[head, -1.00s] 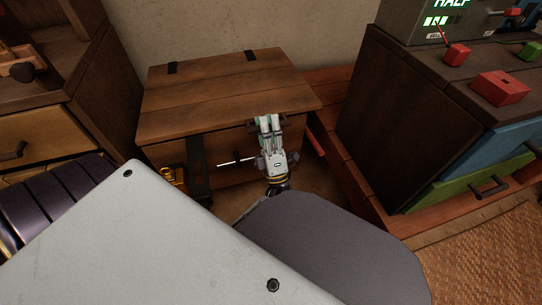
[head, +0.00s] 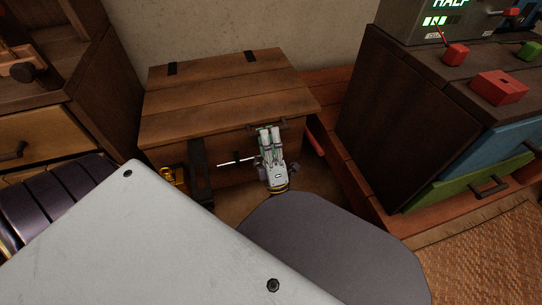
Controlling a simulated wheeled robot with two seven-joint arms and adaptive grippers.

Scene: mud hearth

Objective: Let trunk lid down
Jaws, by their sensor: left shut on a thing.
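The wooden trunk (head: 232,178) stands against the wall, left of centre in the head view. Its plank lid (head: 215,98) lies nearly flat over the box, hinge side to the wall. I cannot tell whether a thin gap remains under its front edge. A dark handle (head: 284,124) sits at the lid's front edge. My left gripper (head: 268,131) is at that edge, shut on the handle, its fingers hiding part of it. My right gripper is not in view.
A dark cabinet (head: 400,120) with red blocks on top stands to the right, with a green drawer (head: 470,185) pulled out. A drawer unit (head: 45,135) is on the left. A dark upright bar (head: 199,170) and a yellow object (head: 175,178) are by the trunk's front.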

